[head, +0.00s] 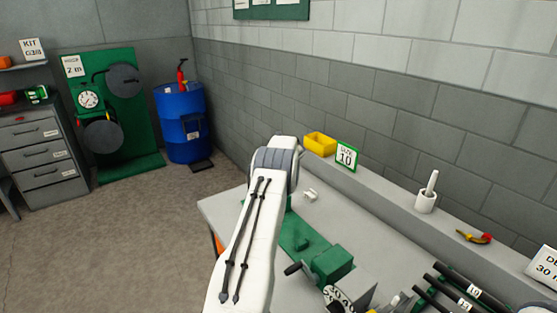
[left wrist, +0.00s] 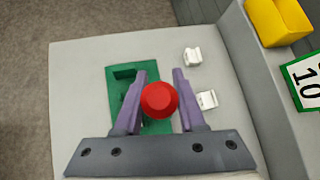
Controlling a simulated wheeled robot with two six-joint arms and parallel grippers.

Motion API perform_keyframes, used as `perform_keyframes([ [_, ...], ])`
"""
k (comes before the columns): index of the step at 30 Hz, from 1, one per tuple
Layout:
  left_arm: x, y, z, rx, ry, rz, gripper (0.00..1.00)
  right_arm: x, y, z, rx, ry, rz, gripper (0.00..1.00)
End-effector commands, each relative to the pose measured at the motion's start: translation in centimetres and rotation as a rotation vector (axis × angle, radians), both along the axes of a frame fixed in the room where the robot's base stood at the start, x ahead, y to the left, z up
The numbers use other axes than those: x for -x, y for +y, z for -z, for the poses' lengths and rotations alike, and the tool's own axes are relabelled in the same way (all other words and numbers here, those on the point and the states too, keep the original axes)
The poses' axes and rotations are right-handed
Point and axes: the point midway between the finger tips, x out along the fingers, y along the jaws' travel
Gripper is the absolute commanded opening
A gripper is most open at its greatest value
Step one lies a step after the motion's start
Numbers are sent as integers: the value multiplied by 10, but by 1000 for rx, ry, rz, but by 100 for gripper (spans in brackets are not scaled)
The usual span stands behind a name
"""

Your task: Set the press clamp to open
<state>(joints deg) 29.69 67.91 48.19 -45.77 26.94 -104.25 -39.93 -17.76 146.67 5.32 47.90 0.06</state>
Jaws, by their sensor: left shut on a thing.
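A red round knob (left wrist: 160,99) sits between the two purple fingers of my left gripper (left wrist: 160,90) in the left wrist view, and the gripper is shut on it. A green plate (left wrist: 153,126) with a raised green block lies below the knob on the grey bench. In the head view the green plate (head: 292,232) and a green machine body (head: 332,262) with a dark handle stand beside my white left arm. That arm hides the left gripper and the knob there. How the knob joins the press clamp, and the clamp's position, cannot be told. My right gripper is not in view.
Two white blocks (left wrist: 193,56) lie on the bench (left wrist: 82,75) right of the plate. A yellow bin (head: 320,144) and a size 10 sign (head: 346,157) stand on the back ledge. Black rods (head: 470,288) lie at the lower right. The bench's left part is clear.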

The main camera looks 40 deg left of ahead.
Motion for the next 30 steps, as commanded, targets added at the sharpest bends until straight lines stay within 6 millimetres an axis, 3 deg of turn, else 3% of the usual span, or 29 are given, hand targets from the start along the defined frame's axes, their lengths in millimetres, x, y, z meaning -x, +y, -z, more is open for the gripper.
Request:
perform_keyframes([
  [15,-6,-8,-2,-10,14,11,0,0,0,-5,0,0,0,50],
  [16,-6,-8,-3,-9,13,12,43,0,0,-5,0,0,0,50],
  [18,-6,-8,-3,-10,14,11,69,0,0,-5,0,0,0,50],
  [30,-2,-6,-3,-8,16,4,69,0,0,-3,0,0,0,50],
])
